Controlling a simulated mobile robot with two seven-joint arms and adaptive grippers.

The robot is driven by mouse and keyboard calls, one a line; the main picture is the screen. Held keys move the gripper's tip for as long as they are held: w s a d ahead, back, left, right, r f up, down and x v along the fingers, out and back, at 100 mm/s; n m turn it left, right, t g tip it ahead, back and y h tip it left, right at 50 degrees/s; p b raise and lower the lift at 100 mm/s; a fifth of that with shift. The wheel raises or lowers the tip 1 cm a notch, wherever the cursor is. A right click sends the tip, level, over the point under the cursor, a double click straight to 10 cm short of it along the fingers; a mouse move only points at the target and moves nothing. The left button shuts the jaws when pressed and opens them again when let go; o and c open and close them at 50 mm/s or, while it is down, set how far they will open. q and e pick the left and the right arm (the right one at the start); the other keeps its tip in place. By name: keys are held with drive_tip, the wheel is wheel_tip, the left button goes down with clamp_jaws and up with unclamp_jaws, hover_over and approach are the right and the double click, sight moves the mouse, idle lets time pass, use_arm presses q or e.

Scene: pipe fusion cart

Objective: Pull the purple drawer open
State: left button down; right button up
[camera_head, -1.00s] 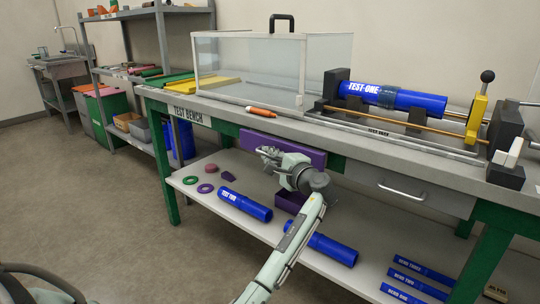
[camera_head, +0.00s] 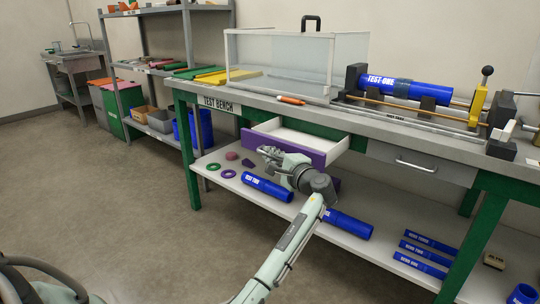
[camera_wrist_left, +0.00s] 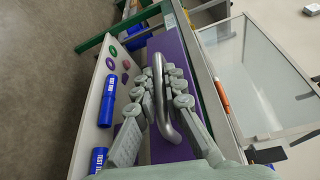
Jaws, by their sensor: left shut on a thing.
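The purple drawer (camera_head: 262,142) under the test bench stands partly open in the head view, its pale inside showing behind the purple front. In the left wrist view its purple front (camera_wrist_left: 172,52) lies beyond the fingers. My left gripper (camera_head: 268,153) is at the drawer front, and in the left wrist view (camera_wrist_left: 160,95) its fingers are shut on the metal bar handle (camera_wrist_left: 159,85). The arm hides part of the drawer front in the head view. My right gripper is not in view.
The bench top (camera_head: 225,93) carries a clear case (camera_head: 280,60) and a rig with a blue pipe (camera_head: 400,88). A grey drawer (camera_head: 405,160) is to the right. Blue pipes (camera_head: 267,187) and rings lie on the lower shelf. Open floor is at left.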

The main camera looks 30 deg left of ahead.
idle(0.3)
use_arm(q)
drive_tip(key=c, duration=1.6)
unclamp_jaws()
drive_tip(key=v, duration=0.7)
drive_tip(key=shift+d, duration=0.3)
